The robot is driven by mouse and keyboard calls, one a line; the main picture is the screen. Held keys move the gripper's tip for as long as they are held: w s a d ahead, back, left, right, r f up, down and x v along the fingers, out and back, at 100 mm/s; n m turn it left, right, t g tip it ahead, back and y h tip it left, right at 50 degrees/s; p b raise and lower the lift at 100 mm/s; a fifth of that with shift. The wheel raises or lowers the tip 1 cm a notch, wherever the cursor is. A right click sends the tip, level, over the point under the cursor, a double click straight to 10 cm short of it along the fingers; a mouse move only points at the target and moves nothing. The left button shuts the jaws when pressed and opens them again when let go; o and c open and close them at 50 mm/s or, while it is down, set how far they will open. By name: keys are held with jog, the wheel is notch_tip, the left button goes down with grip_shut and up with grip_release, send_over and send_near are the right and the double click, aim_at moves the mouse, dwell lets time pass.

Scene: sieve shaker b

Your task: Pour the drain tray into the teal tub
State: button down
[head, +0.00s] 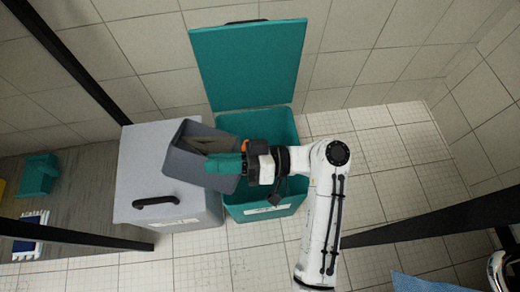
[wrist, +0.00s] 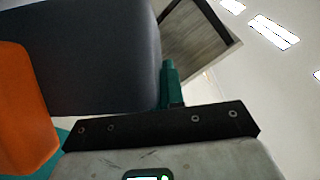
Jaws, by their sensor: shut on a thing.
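The drain tray looks like a dark grey, open-topped box (head: 185,165) in the head view. It appears tilted, and part of its inside shows. My gripper (head: 222,163), with teal fingers, is shut on its right side. The tray's dark wall (wrist: 95,55) fills the upper left of the wrist view beside a teal finger. The teal tub (head: 285,125) stands below my gripper with its lid (head: 250,65) swung open to the back. The tray overlaps the tub's left edge in the picture; its height above it is unclear. My gripper and wrist hide much of the tub's inside.
A light grey cabinet (head: 140,185) with a black handle stands directly left of the tub, partly under the tray in the picture. Farther left, a wooden bench (head: 80,180) carries a small teal bin (head: 38,174). Tiled floor (head: 390,150) is clear to the right.

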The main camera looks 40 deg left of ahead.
jog(key=shift+w+r+m, duration=0.15)
jog(key=shift+w+m, duration=0.25)
dwell(0.3)
jog(key=shift+w+a+r+m+g+y+p, duration=0.2)
jog(key=shift+w+r+m+g+y+p, duration=0.25)
jog(key=shift+w+r+m+y, duration=0.35)
dwell(0.8)
jog(key=shift+w+a+r+m+y+p, duration=0.15)
jog(key=shift+w+r+m+y+p, duration=0.3)
jog(key=shift+w+m, duration=0.6)
dwell(0.5)
jog(key=shift+w+a+f+m+y+b, duration=0.15)
jog(key=shift+w+m+y+b, duration=0.25)
jog(key=shift+w+m+b, duration=0.3)
jog(key=shift+w+a+m+y+b, duration=0.1)
jog(key=shift+w+m+y+b, duration=0.3)
jog(key=shift+w, duration=0.5)
jog(key=shift+w+a+f+m+t+y+b, duration=0.1)
jog(key=shift+w+f+m+t+y+b, duration=0.35)
jog(key=shift+w+m, duration=0.4)
jog(key=shift+w+a+f+m+t+y+b, duration=0.2)
jog(key=shift+w+m+y+b, duration=0.4)
jog(key=shift+m, duration=0.45)
jog(key=shift+w+a+f+m+t+y+b, duration=0.1)
jog(key=shift+w+f+m+t+y+b, duration=0.35)
jog(key=shift+w+m, duration=0.4)
